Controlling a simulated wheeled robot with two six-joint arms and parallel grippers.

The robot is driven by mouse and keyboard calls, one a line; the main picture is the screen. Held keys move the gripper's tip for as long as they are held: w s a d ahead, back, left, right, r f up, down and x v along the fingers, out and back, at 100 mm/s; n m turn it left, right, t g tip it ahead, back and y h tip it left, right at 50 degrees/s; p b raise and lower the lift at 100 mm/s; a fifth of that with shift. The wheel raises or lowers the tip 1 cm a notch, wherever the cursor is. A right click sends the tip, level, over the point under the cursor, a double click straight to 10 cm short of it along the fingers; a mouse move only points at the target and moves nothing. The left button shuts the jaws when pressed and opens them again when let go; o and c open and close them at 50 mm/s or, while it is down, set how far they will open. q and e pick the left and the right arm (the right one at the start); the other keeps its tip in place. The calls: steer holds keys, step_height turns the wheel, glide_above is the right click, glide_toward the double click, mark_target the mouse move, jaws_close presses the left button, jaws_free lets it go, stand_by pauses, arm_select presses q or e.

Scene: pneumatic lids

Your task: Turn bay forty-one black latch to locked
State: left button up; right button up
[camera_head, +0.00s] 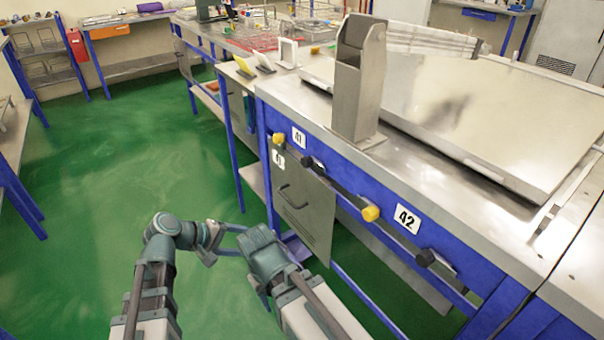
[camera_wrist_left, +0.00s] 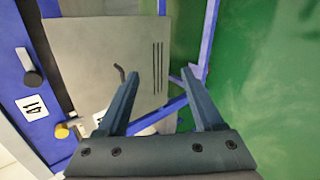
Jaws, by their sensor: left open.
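The black latch of bay 41 (camera_head: 309,162) is a dark knob on the blue front rail, just below the white "41" label (camera_head: 299,137). In the left wrist view the black latch (camera_wrist_left: 33,78) shows at the left edge beside the label. A yellow knob (camera_head: 278,139) sits just left of the label. My left gripper (camera_head: 238,241) is open and empty, low in front of the bench and apart from the latch; its spread fingers also show in the left wrist view (camera_wrist_left: 158,82). My right arm is at the bottom centre; its fingertips cannot be made out.
A grey panel with a handle (camera_head: 305,205) hangs below the rail. Another yellow knob (camera_head: 371,213) and a black knob (camera_head: 426,257) flank the "42" label (camera_head: 407,218). A metal upright box (camera_head: 358,90) stands on the bench. Green floor at left is clear.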

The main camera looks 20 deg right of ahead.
arm_select(q)
steer(key=w+d+r+n+t+h, duration=0.1)
steer(key=w+d+r+n+h, duration=0.25)
steer(key=r, duration=0.35)
steer(key=n+t+h, duration=0.2)
steer(key=n+h, duration=0.1)
steer(key=h, duration=0.1)
glide_toward(304, 163)
steer(key=x, duration=0.9)
steer(key=shift+w+d, duration=0.1)
steer(key=shift+d, duration=0.05)
jaws_close()
